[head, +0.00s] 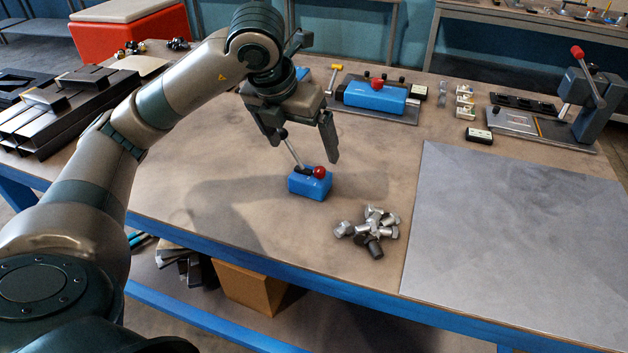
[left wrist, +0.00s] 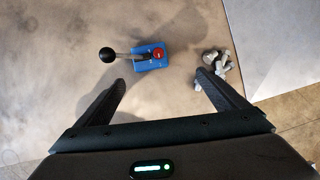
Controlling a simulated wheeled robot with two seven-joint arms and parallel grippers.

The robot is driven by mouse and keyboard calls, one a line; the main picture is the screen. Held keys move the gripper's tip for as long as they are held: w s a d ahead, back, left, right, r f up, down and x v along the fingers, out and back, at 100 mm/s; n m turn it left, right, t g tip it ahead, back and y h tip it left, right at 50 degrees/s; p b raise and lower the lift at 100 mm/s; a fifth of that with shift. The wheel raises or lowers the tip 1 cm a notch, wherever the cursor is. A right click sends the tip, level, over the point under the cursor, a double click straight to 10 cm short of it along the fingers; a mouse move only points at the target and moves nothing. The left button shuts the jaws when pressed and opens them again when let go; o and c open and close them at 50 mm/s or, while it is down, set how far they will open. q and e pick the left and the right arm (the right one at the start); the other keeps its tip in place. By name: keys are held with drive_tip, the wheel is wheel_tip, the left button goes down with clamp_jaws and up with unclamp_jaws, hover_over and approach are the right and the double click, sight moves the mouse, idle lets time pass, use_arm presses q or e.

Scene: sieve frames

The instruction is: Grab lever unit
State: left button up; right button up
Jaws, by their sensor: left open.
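The lever unit (head: 309,184) is a small blue block with a red knob and a metal lever tipped by a dark ball. It sits on the brown tabletop near the middle of the head view. It also shows in the left wrist view (left wrist: 150,62), its lever pointing left. My left gripper (head: 306,150) is open and empty, with its fingers pointing down above and behind the lever unit. In the left wrist view the unit lies beyond the fingertips, between their lines and apart from them. My right gripper is not in view.
A pile of metal bolts (head: 370,228) lies just right of the unit. A grey metal sheet (head: 515,240) covers the table's right part. A larger blue device (head: 376,96) and a lever press (head: 585,100) stand behind. Dark metal bars (head: 55,110) are stacked at left.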

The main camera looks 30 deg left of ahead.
use_arm(q)
drive_tip(key=shift+a+r+y, duration=0.2)
drive_tip(key=shift+a, duration=0.25)
drive_tip(key=shift+a+r+y, duration=0.15)
drive_tip(key=shift+a+y, duration=0.05)
drive_tip(key=shift+a, duration=0.25)
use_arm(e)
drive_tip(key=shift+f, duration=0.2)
use_arm(q)
drive_tip(key=shift+f, duration=0.1)
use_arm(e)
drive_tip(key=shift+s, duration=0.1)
use_arm(q)
drive_tip(key=p, duration=0.3)
approach(308, 174)
drive_tip(key=x, duration=0.6)
drive_tip(key=shift+w+f, duration=0.1)
drive_tip(key=shift+f, duration=0.15)
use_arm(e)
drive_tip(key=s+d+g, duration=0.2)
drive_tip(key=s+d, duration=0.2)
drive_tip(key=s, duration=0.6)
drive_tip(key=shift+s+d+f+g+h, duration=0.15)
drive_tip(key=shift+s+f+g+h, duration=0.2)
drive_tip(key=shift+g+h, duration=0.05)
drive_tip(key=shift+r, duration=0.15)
